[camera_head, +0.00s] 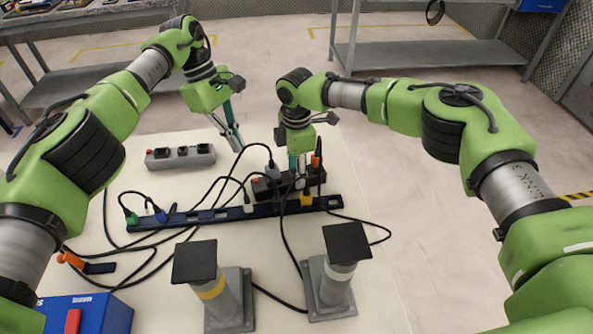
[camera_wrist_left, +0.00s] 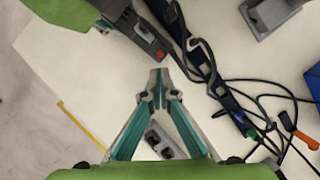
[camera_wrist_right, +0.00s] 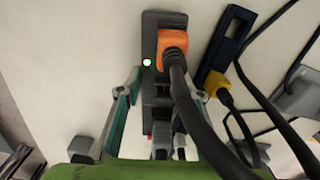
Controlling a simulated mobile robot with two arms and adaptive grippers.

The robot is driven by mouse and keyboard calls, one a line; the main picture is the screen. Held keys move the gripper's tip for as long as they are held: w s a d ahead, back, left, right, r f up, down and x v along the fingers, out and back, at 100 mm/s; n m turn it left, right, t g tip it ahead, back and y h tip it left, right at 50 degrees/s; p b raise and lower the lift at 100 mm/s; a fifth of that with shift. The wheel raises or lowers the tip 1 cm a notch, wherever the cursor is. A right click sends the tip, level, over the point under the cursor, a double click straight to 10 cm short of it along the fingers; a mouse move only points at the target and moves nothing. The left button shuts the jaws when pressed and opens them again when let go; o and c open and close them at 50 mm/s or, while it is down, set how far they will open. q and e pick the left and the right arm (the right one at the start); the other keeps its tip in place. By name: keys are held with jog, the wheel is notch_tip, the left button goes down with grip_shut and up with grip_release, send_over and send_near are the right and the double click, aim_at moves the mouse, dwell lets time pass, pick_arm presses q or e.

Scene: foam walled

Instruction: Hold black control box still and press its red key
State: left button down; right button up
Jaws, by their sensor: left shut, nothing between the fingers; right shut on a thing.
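The black control box (camera_head: 317,178) lies on the pale table. My right gripper (camera_head: 297,178) is shut across it from above, and its fingers (camera_wrist_right: 167,90) lie along the box's two sides in the right wrist view. The red key (camera_head: 256,180) is on the box's left end and also shows in the left wrist view (camera_wrist_left: 160,53). An orange plug (camera_wrist_right: 173,42) sits in the box's other end, beside a bright light. My left gripper (camera_head: 239,148) is shut and empty, in the air to the upper left of the box, apart from the key.
A long dark power strip (camera_head: 180,217) with several plugs lies just in front of the box. A grey socket block (camera_head: 200,156) lies left of my left gripper. Black cables loop over the table. Two grey posts (camera_head: 230,300) and a blue box (camera_head: 95,312) stand nearer.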

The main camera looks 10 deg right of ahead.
dwell(0.6)
pick_arm(q)
notch_tip(320, 180, down, 4)
jog(key=w+d+f+m+t+h, duration=0.1)
jog(key=m+t, duration=0.3)
jog(key=m, duration=0.2)
jog(key=s+d+r+m+t+h, duration=0.1)
jog(key=s+r+m+t+h, duration=0.1)
jog(key=s+r+m+t, duration=0.2)
jog(key=shift+d+r+m+h, duration=0.35)
jog(key=shift+r+m, duration=0.55)
jog(key=shift+r, duration=0.5)
jog(key=shift+w+f, duration=0.1)
send_over(254, 184)
jog(key=shift+w+f, duration=0.1)
jog(key=shift+f, duration=4.3)
jog(key=shift+f, duration=0.15)
jog(key=shift+f, duration=0.2)
